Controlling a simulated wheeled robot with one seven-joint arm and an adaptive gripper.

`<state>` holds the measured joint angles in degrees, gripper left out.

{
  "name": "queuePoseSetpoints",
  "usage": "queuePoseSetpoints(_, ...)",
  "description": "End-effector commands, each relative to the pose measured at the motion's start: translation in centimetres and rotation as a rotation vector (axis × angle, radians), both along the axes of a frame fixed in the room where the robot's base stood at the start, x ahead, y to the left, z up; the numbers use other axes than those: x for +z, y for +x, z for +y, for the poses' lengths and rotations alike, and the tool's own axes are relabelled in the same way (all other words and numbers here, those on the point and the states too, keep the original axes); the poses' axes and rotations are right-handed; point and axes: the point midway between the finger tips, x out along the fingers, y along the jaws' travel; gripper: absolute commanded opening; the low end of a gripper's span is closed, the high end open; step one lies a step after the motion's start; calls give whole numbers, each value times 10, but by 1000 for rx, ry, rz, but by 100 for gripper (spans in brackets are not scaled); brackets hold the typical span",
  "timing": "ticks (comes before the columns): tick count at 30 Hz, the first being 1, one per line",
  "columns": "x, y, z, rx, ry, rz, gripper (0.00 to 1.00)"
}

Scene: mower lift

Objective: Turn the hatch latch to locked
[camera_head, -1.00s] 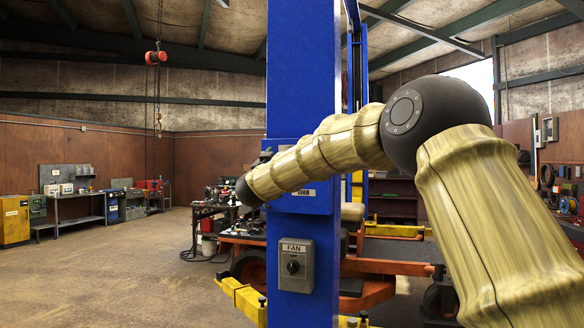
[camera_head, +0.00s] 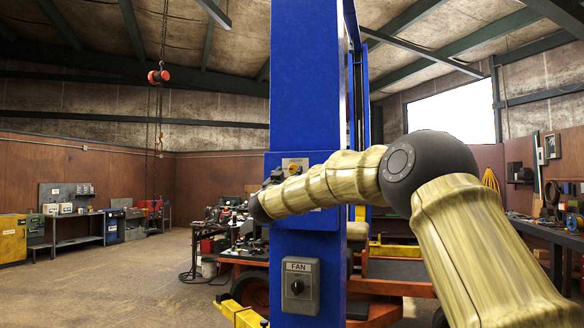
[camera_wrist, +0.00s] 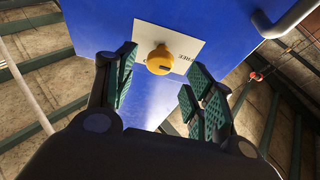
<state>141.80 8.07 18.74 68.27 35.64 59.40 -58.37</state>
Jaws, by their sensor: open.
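The latch is a round yellow knob (camera_wrist: 159,61) with a short dark mark, set on a pale plate (camera_wrist: 184,45) on the blue post. In the head view the yellow knob (camera_head: 294,166) shows just above my arm on the blue post. My gripper (camera_wrist: 162,82) is open and empty, facing the plate. In the wrist view the knob appears between its green-padded fingers, slightly beyond the tips. I cannot tell whether a finger touches it. In the head view the fingers are mostly hidden behind my wrist.
A grey FAN switch box (camera_head: 299,286) is on the blue post (camera_head: 312,70) below my arm. A grey pipe (camera_wrist: 285,20) runs beside the plate in the wrist view. An orange mower (camera_head: 385,280) stands behind the post. Open floor (camera_head: 110,280) lies to the left.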

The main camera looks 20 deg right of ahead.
Motion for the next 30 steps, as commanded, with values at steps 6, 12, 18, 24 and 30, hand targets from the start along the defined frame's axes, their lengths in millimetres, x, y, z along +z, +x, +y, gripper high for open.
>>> queuePoseSetpoints(6, 15, 24, -15, 2, 2, -1, 53)
queuePoseSetpoints(12, 19, 36, -21, 3, 1, -1, 53)
queuePoseSetpoints(18, 20, 39, -22, 4, 0, 0, 53)
queuePoseSetpoints(24, 20, 39, -22, 4, 0, 0, 48)
queuePoseSetpoints(30, 19, 39, -22, 4, 0, 0, 11)
